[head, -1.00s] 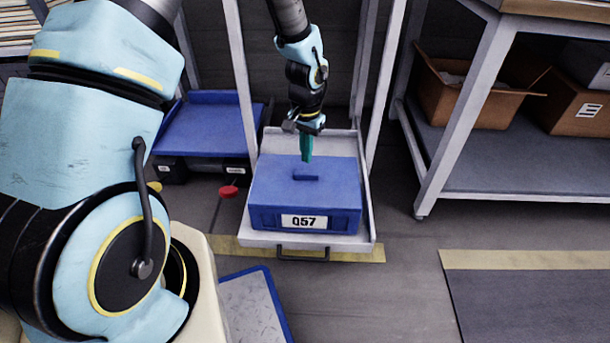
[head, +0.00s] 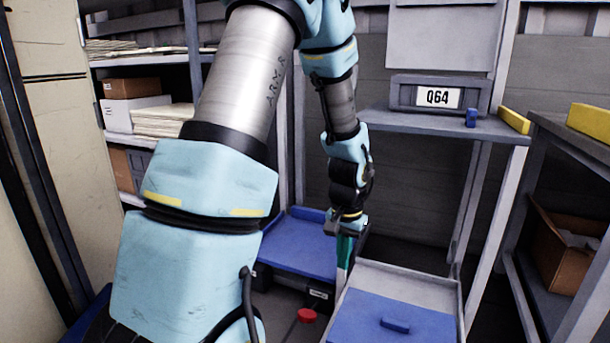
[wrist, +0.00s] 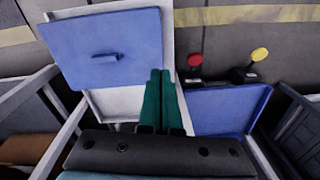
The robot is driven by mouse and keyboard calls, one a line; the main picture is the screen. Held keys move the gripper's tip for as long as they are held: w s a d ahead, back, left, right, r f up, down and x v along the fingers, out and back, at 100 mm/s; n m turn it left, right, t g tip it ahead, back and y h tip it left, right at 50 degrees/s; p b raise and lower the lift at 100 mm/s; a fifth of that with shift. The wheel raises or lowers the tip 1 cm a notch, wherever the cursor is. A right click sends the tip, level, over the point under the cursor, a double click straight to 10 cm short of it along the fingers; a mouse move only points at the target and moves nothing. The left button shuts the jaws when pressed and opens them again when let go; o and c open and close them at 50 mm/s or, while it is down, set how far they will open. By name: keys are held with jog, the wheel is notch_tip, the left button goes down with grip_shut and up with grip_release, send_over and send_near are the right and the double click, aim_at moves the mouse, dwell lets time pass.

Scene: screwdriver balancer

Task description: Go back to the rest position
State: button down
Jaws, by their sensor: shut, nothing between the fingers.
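My gripper (head: 343,262) points down with its two teal fingers together and nothing between them. In the head view it hangs at the left rim of the pale pull-out tray (head: 440,288). The wrist view shows the closed fingers (wrist: 160,74) from above, over the tray's edge. The blue box lid (head: 366,318) with its small handle sits in the tray, apart from the fingers. The lid also shows in the wrist view (wrist: 75,45), upper left of the fingers. The box's front is out of frame in the head view.
A blue tray (head: 300,250) lies behind and left, with a red knob (head: 307,315) in front. Red and yellow knobs show in the wrist view (wrist: 195,60). Metal posts stand close around my arm.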

jog(key=s+a+r+n+t, duration=0.1)
jog(key=s+a+r+n, duration=0.25)
jog(key=a, duration=0.45)
jog(key=s+a+r+n, duration=0.25)
jog(key=a+r, duration=0.25)
jog(key=a, duration=0.3)
notch_tip(320, 180, up, 32)
jog(key=p, duration=3.1)
jog(key=shift+s+f, duration=0.2)
jog(key=shift+s, duration=0.25)
jog(key=shift+a, duration=0.1)
